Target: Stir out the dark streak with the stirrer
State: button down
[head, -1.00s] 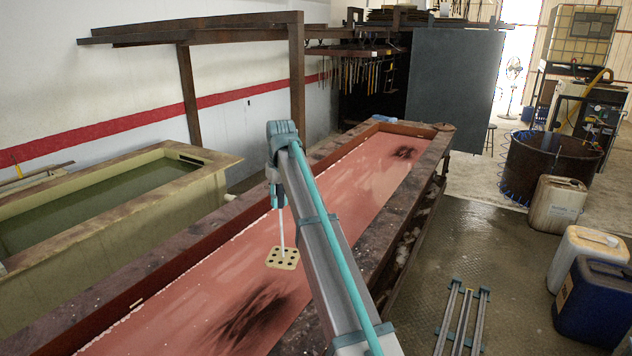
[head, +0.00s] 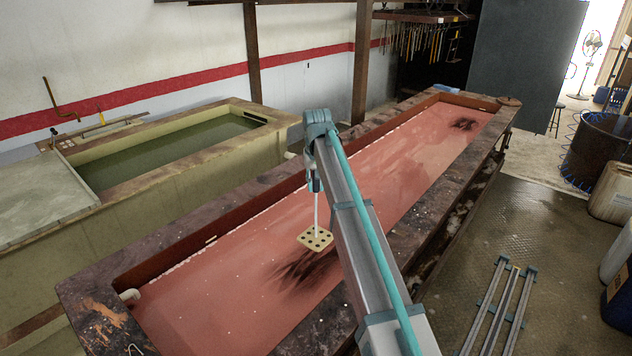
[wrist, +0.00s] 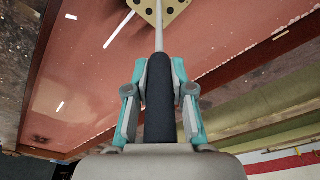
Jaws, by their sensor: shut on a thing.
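My gripper (head: 314,184) is shut on the dark handle of the stirrer and hangs over the long tank (head: 225,222). The stirrer has a thin white rod and a pale yellow plate with dark holes (head: 316,238). In the wrist view, the dark handle (wrist: 160,100) sits between the teal fingers, and the plate shows at the top edge. The tank holds reddish-pink liquid. A dark streak (head: 300,271) lies in the near part, just below the plate in the picture. A smaller dark patch (head: 464,124) lies at the far end. I cannot tell whether the plate touches the liquid.
A second tank (head: 150,190) with greenish liquid stands to the left. Metal rails (head: 500,305) lie on the floor at right. A round dark drum (head: 600,155) and canisters (head: 612,192) stand farther right. A rusty frame post (head: 362,60) rises behind the tank.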

aim_at(316, 220)
notch_tip(316, 220, down, 14)
jog(key=b, duration=0.5)
dwell(0.3)
jog(key=w+d, duration=0.6)
jog(key=w, duration=0.2)
jog(key=s+a+p, duration=0.2)
jog(key=s+a, duration=1)
jog(key=s, duration=0.4)
jog(key=shift+w+d+p, duration=0.1)
jog(key=shift+w+d, duration=0.85)
jog(key=shift+w, duration=0.35)
jog(key=shift+w+d+p, duration=0.1)
jog(key=shift+w+d, duration=0.9)
jog(key=shift+w, duration=0.3)
jog(key=shift+w+d+p, duration=0.1)
jog(key=shift+w+d, duration=0.85)
jog(key=shift+w, duration=0.35)
